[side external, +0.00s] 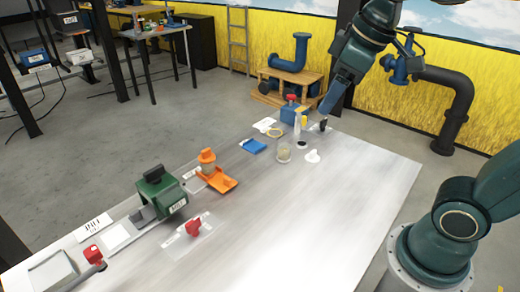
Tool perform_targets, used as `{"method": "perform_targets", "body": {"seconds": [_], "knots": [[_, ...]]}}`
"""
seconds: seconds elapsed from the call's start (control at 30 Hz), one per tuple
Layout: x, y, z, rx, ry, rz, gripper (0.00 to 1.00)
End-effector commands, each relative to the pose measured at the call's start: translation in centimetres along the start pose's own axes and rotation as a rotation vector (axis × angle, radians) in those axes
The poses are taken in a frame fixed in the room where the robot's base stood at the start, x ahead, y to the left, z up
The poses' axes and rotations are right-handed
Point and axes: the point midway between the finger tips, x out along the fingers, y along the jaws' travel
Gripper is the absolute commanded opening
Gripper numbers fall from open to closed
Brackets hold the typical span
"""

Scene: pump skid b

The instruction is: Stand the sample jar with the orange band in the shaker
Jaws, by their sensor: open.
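My gripper (323,123) is at the far end of the metal table, low near the tabletop beside the blue block with a red top. It is open; its fingertips are small and dark here, and I see nothing held. A clear jar (284,153) with pale contents stands on the table to the left of and nearer than my gripper; I cannot make out an orange band on it. An orange-topped item (207,160) with a pale lower part stands behind an orange tray (221,181). A green machine (160,192) sits left of it; I cannot tell whether it is the shaker.
Around the jar are a white bottle (297,123), a blue cloth (252,146), a blue block with a red top (290,113) and a white piece (312,156). A red part (194,226) lies on a clear sheet. The table's right and near areas are clear.

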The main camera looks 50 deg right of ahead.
Motion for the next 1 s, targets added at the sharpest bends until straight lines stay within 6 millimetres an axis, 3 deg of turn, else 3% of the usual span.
{"method": "perform_targets", "body": {"seconds": [0.2, 0.4, 0.6, 1.0], "knots": [[0.1, -1.4, 5.5, 0.160, 0.052, 0.015, 0.69], [0.8, -2.3, 8.7, 0.264, 0.084, 0.019, 0.69], [1.2, -2.6, 9.8, 0.302, 0.093, 0.020, 0.69], [1.2, -2.6, 9.8, 0.301, 0.093, 0.020, 0.69]]}}
